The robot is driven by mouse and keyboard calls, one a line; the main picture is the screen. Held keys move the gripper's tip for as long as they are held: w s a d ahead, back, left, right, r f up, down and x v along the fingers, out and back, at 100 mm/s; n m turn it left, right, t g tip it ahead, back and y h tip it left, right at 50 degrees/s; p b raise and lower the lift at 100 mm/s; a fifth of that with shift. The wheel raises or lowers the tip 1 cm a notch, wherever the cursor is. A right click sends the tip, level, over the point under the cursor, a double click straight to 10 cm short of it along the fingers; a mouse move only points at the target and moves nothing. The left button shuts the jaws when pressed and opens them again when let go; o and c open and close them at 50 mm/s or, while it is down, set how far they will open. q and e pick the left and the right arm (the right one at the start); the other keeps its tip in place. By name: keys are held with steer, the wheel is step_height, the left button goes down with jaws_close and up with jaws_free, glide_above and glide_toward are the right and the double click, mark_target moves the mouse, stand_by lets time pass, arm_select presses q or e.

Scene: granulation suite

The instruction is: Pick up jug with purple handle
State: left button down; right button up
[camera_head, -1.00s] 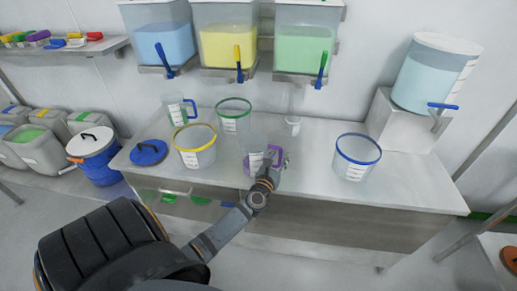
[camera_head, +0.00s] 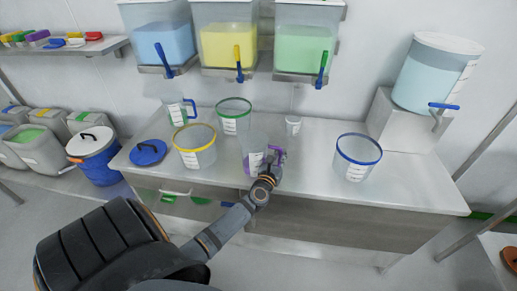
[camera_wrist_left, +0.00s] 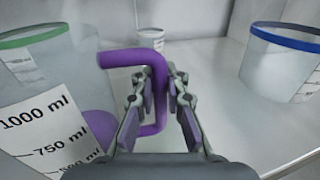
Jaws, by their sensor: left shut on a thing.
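The jug with the purple handle (camera_head: 253,150) is a clear measuring jug at the front middle of the bench. In the left wrist view its body (camera_wrist_left: 45,100) fills the left side, with a label reading 1000 ml and 750 ml. Its purple handle (camera_wrist_left: 130,58) passes between the fingers of my left gripper (camera_wrist_left: 160,95). The left gripper (camera_head: 274,160) is shut on the handle, to the right of the jug's body. I cannot tell whether the jug's base is off the bench. My right gripper is not in view.
A yellow-rimmed bucket (camera_head: 195,147), a green-rimmed bucket (camera_head: 234,117) and a blue-rimmed bucket (camera_head: 356,157) stand around the jug. A small white cup (camera_head: 293,126) is behind. A blue lid (camera_head: 148,152) lies left. Hoppers (camera_head: 228,42) hang above.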

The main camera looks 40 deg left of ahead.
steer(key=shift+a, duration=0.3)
arm_select(q)
steer(key=shift+r+p, duration=0.4)
steer(key=shift+r, duration=0.15)
step_height(320, 180, up, 3)
steer(key=shift+s+d+r+p, duration=0.1)
steer(key=shift+p, duration=1)
steer(key=s+d+r+p, duration=0.3)
steer(key=s+d+r, duration=0.5)
steer(key=s+d, duration=0.1)
steer(key=shift+s+r, duration=0.4)
steer(key=shift+s, duration=0.3)
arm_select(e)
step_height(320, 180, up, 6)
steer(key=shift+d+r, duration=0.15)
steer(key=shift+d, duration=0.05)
